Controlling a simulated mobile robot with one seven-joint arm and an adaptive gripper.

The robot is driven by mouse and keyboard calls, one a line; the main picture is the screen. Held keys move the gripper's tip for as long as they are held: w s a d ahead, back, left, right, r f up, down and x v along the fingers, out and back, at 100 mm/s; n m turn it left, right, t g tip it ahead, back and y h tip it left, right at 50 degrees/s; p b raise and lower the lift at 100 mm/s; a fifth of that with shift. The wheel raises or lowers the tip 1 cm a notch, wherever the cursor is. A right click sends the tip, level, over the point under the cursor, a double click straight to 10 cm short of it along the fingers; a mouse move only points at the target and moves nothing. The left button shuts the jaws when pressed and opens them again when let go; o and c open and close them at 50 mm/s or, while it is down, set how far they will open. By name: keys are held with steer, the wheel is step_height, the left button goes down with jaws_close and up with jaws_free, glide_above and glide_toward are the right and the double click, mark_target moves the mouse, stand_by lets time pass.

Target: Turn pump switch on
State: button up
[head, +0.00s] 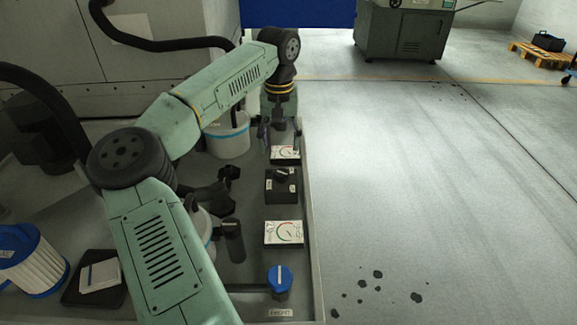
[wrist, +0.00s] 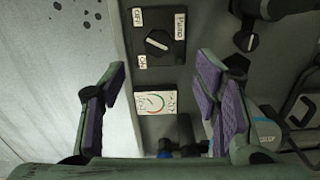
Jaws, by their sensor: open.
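The pump switch is a black box with a dark rotary knob (head: 281,175) on the bench, near the bench's right edge. In the wrist view the switch (wrist: 158,44) is at upper middle, with labels reading OFF, ON and PUMP. A white line on its knob lies slantwise, between the OFF and ON labels; I cannot tell which end is the pointer. My gripper (head: 281,140) is open and empty, pointing down beyond the switch, over a white gauge plate. In the wrist view my two purple-padded fingers (wrist: 162,72) are spread wide, apart from the switch.
The gauge plate (wrist: 155,102) lies between my fingers in the wrist view. A second gauge (head: 284,233) and a blue knob (head: 279,278) stand nearer on the bench. A pale container (head: 228,138) and dark pipe fittings (head: 222,190) stand left. Open floor (head: 430,190) lies right.

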mark_target(281, 172)
step_height(281, 172, down, 10)
steer(key=shift+r+p, duration=0.15)
steer(key=shift+p, duration=0.7)
steer(key=shift+c, duration=0.5)
steer(key=c, duration=1)
steer(key=shift+c, duration=0.2)
steer(key=shift+n, duration=0.3)
steer(key=n+b, duration=0.2)
steer(key=n, duration=0.3)
steer(key=shift+n, duration=0.3)
steer(key=n+b, duration=0.1)
steer(key=n, duration=0.4)
steer(key=shift+n, duration=0.3)
